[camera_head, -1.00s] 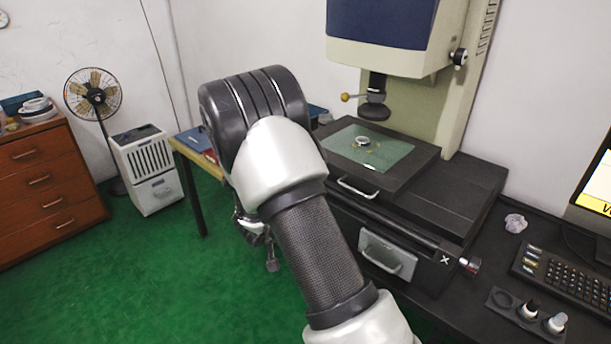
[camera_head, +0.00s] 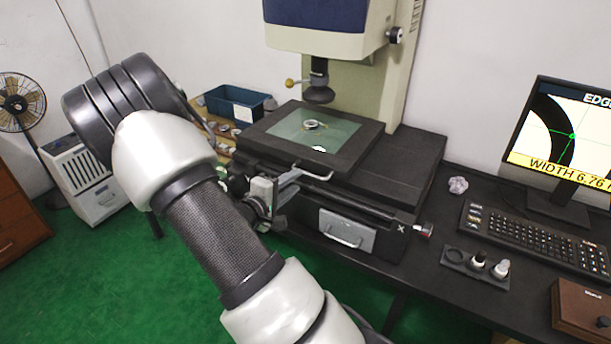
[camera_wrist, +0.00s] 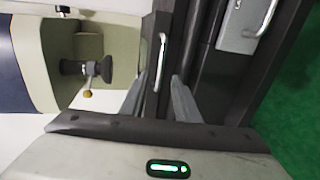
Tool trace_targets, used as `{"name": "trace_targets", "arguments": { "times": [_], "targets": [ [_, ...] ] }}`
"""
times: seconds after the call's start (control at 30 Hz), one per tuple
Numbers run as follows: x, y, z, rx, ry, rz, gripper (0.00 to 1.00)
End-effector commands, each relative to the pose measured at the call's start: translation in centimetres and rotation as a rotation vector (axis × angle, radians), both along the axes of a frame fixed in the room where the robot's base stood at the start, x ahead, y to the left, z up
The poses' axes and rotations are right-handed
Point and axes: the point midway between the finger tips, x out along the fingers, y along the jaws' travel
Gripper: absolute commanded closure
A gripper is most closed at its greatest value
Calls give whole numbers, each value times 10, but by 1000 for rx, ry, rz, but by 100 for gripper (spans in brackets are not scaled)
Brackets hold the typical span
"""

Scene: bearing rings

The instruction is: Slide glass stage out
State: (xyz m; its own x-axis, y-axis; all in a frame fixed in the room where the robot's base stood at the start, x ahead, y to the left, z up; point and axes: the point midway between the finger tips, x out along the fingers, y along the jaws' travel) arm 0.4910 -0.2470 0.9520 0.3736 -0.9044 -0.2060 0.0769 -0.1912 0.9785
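The glass stage is a greenish glass plate (camera_head: 340,134) in a dark frame (camera_head: 357,157) on the measuring machine. A metal ring (camera_head: 311,125) lies on the glass. A bar handle (camera_head: 316,173) is on the frame's front edge; it also shows in the wrist view (camera_wrist: 161,60). My gripper (camera_head: 291,180) is at the front of the stage, close to this handle. In the wrist view my gripper (camera_wrist: 158,97) is open, its two fingers apart and pointing at the frame, with the handle's line between them. Contact with the handle cannot be told.
The machine's optic head (camera_head: 319,92) hangs above the stage. A drawer with its own handle (camera_head: 343,238) is below. A crumpled paper ball (camera_head: 458,185), keyboard (camera_head: 535,240) and monitor (camera_head: 560,150) are to the right. A blue bin (camera_head: 235,103) stands behind left. Green floor is open in front.

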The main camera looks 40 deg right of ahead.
Motion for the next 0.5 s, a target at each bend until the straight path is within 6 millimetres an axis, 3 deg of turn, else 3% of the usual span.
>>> {"name": "trace_targets", "arguments": {
  "times": [0.2,0.5],
  "targets": [
    [16,-43,-11,0,0,-3,71],
    [29,-70,-17,1,-1,0,71]
  ]
}}
